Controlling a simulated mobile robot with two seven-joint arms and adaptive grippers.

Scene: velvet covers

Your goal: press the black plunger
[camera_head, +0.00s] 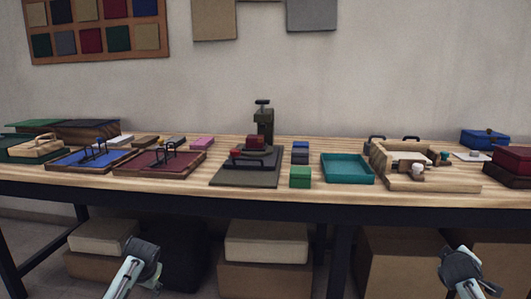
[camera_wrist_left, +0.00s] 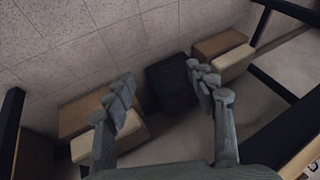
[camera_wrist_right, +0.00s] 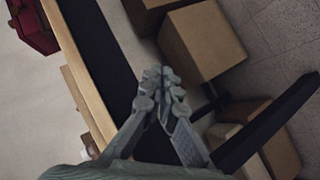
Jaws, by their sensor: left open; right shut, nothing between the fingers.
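A dark press (camera_head: 264,127) stands on the table near the middle, with a black knob-like plunger (camera_head: 262,102) on its top. A red block (camera_head: 255,142) sits in front of it, above a dark base board (camera_head: 240,178) with a black handle. My left gripper (camera_head: 146,252) is low in front of the table, well apart from the press; its fingers (camera_wrist_left: 160,82) are spread and empty in the left wrist view. My right gripper (camera_head: 462,265) is low at the right, also far from the press; its fingers (camera_wrist_right: 162,75) meet with nothing between them.
A green block (camera_head: 300,177), a teal tray (camera_head: 347,169) and a wooden box (camera_head: 432,183) stand right of the press. Red (camera_head: 150,169) and blue (camera_head: 75,165) trays with handles lie left. Boxes (camera_head: 267,246) stand under the table.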

